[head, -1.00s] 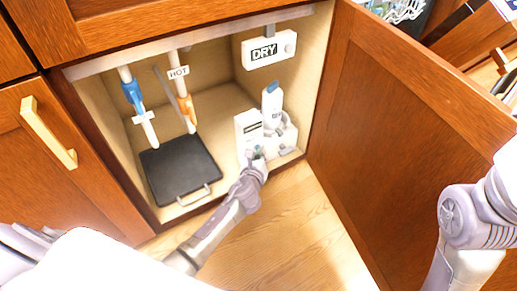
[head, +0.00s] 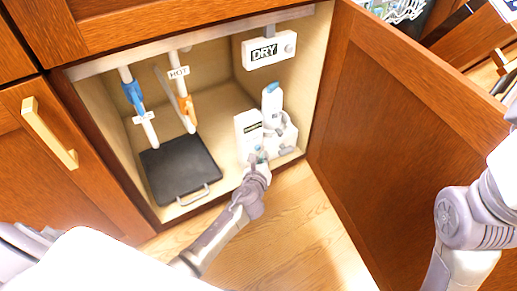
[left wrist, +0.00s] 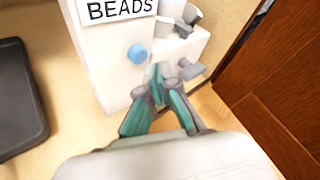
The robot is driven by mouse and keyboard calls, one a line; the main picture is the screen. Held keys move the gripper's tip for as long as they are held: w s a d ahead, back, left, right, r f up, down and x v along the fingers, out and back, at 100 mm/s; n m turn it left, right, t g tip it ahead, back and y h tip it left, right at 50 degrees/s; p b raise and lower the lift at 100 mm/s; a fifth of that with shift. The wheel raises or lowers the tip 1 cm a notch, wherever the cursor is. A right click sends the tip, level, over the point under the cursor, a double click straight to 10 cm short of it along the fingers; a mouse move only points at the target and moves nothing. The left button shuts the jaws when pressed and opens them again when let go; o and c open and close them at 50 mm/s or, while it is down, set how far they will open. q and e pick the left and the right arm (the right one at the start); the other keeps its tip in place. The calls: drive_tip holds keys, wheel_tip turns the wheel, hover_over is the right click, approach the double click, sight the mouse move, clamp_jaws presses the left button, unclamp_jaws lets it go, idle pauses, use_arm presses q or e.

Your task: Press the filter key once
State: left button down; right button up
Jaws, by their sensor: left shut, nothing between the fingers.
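A white unit (head: 248,128) stands at the right of the open cabinet's floor. In the left wrist view its front (left wrist: 105,50) bears a label reading BEADS (left wrist: 118,9) and a round blue button (left wrist: 138,53) below it. No key marked as filter can be read, so I cannot tell whether this button is the filter key. My left gripper (head: 258,160) is shut and empty in front of the unit. In the left wrist view its fingertips (left wrist: 160,78) are just below and right of the blue button; contact with the unit cannot be told. My right gripper is out of view.
A grey knob (left wrist: 188,69) is close right of the fingertips. A white bottle-like part (head: 271,102) rises behind. A black tray (head: 180,166) lies left, below pipes with blue (head: 133,96) and orange (head: 187,110) valves. A DRY box (head: 269,49) hangs above; the open door (head: 400,130) bounds the right.

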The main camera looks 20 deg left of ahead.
use_arm(q)
drive_tip(key=shift+s+d, duration=0.75)
drive_tip(key=shift+d, duration=0.25)
drive_tip(key=shift+s+d, duration=0.75)
drive_tip(key=shift+d, duration=0.2)
